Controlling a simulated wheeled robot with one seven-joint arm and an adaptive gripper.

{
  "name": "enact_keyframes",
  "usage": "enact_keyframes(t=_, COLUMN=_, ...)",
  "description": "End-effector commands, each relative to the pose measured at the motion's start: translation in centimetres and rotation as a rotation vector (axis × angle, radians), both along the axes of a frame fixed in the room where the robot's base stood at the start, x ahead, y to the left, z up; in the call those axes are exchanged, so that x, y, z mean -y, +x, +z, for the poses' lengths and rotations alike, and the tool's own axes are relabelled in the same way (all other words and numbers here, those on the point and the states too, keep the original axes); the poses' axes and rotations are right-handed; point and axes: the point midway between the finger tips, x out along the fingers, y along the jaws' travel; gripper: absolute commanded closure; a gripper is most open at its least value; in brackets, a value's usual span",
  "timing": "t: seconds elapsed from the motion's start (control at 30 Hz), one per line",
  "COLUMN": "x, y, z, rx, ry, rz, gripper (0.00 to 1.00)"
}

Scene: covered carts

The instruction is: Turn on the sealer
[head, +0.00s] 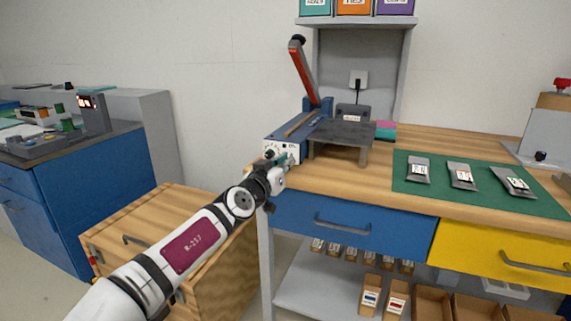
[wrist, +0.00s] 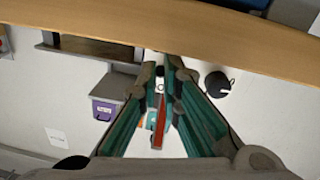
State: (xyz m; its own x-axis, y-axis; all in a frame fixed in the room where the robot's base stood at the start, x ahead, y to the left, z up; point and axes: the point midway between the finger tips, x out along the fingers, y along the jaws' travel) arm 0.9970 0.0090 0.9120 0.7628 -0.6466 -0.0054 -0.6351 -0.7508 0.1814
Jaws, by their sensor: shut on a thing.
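The sealer (head: 294,124) is a blue and white machine on the left end of the wooden workbench. Its red-handled lever (head: 301,70) is raised, and its white front panel (head: 289,148) carries small controls, including a black knob (head: 269,153). My gripper (head: 289,159) is at this panel, its green fingers covering the lower part. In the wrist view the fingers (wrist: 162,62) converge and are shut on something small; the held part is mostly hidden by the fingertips. A red strip (wrist: 161,115) shows between the fingers. I cannot tell the switch's position.
A dark metal platform (head: 343,136) stands right of the sealer. A green mat (head: 445,193) with several grey pouches lies on the bench. Drawers, including a blue one (head: 340,221), are below. A wooden cabinet (head: 165,210) is under my arm. A blue cart (head: 95,185) stands at left.

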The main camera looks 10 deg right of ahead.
Motion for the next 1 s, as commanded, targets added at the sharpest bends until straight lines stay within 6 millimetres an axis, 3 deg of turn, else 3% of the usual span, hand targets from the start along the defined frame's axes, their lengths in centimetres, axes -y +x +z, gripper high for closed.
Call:
enact_keyframes(t=0.37, x=-0.1, y=-0.1, z=1.2, rx=-0.109, ry=0.086, rz=0.001, gripper=1.0)
enact_keyframes(t=1.0, x=0.1, y=0.3, z=3.3, rx=-0.476, ry=0.355, rz=0.003, gripper=1.0)
